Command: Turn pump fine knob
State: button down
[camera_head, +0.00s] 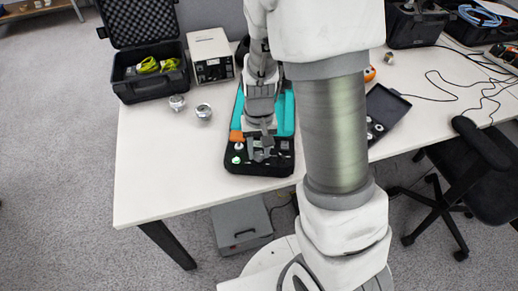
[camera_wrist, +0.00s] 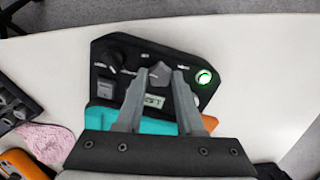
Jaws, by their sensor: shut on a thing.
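The pump (camera_head: 286,112) is a black and teal case lying on the white table in the head view, below my arm. In the wrist view, its black panel (camera_wrist: 132,58) carries a round black knob (camera_wrist: 118,58) at left, a small display, and a green-lit button (camera_wrist: 204,76) at right. My gripper (camera_wrist: 160,74) is over the panel, its grey fingers shut on a small dark knob (camera_wrist: 158,78) between the display and the panel's far edge. I take this as the fine knob; its label is too small to read. In the head view my gripper (camera_head: 262,152) covers that knob.
A grey instrument box (camera_head: 210,56) and an open black case (camera_head: 150,75) with yellow-green items stand at the table's back left. Two metal pieces (camera_head: 203,111) lie left of the pump. A flat black case (camera_head: 386,108) lies at right. The table's front left is clear.

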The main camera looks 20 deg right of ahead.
aim_at(259, 155)
jog(key=c, duration=0.5)
grip_release()
jog(key=shift+r, duration=0.15)
notch_tip(259, 155, up, 17)
jog(key=p, duration=0.4)
jog(key=shift+r, duration=0.1)
jog(key=shift+r, duration=0.1)
jog(key=s+r+t+p, duration=0.1)
jog(key=s+r+t, duration=0.1)
jog(key=s+r, duration=0.2)
jog(key=s+r+n+t+p, duration=0.1)
jog(key=s+r+p, duration=0.1)
jog(key=s+r, duration=0.3)
jog(key=s+r+n+t+p, duration=0.1)
jog(key=s+r+t+p, duration=0.1)
jog(key=s+r, duration=0.2)
jog(key=shift+s+r+t, duration=0.15)
jog(key=shift+s+r, duration=0.05)
jog(key=shift+r, duration=0.6)
jog(key=shift+s+r+t, duration=0.15)
jog(key=shift+s+r, duration=0.05)
jog(key=shift+r, duration=0.55)
